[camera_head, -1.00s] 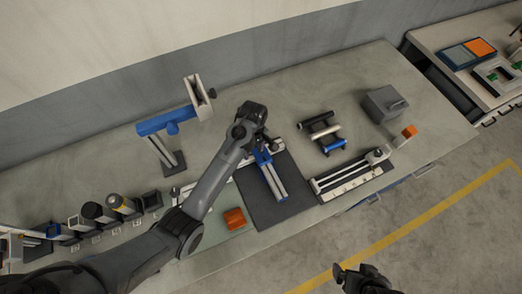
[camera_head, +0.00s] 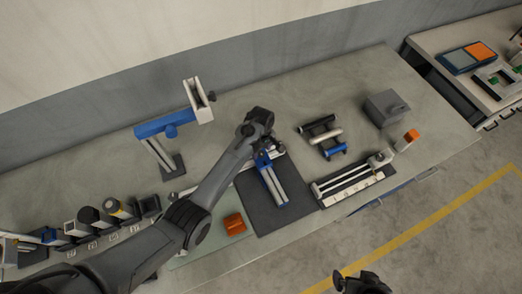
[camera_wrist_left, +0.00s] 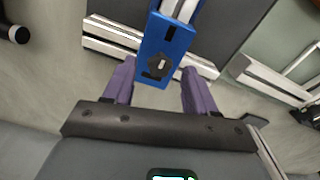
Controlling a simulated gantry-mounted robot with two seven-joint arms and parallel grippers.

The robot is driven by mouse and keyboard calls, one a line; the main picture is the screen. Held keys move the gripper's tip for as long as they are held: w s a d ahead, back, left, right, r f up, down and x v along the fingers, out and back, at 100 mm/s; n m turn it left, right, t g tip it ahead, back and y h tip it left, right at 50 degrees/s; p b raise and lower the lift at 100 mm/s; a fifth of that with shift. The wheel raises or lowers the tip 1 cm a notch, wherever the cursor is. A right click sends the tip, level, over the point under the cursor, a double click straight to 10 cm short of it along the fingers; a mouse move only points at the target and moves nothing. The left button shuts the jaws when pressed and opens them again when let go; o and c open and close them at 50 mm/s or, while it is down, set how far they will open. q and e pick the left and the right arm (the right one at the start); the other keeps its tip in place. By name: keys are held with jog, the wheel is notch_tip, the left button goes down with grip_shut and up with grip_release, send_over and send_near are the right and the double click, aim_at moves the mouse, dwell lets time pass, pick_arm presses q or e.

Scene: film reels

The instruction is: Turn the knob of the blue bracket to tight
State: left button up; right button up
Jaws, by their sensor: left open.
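The blue bracket (camera_head: 263,159) sits at the back end of a pale rail on a dark mat in the head view. In the left wrist view its blue end face (camera_wrist_left: 172,37) carries a dark six-sided knob (camera_wrist_left: 159,66) with a black mark beside it. My left gripper (camera_wrist_left: 160,70) is open, its two purple fingers to either side of the knob and apart from it in the picture. I cannot tell how close they are in depth. In the head view my left gripper (camera_head: 262,145) partly hides the bracket. My right gripper (camera_head: 357,279) is at the bottom edge.
A blue arm (camera_head: 165,124) with its own blue knob stands at the back left. Dark and blue rollers (camera_head: 327,136), a grey box (camera_head: 386,107) and a pale slide rail (camera_head: 352,181) lie right of the mat (camera_head: 284,217). An orange block (camera_head: 234,224) sits in front.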

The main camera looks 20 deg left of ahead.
pick_arm(q)
jog(key=shift+f, duration=0.65)
jog(key=shift+c, duration=0.2)
grip_shut()
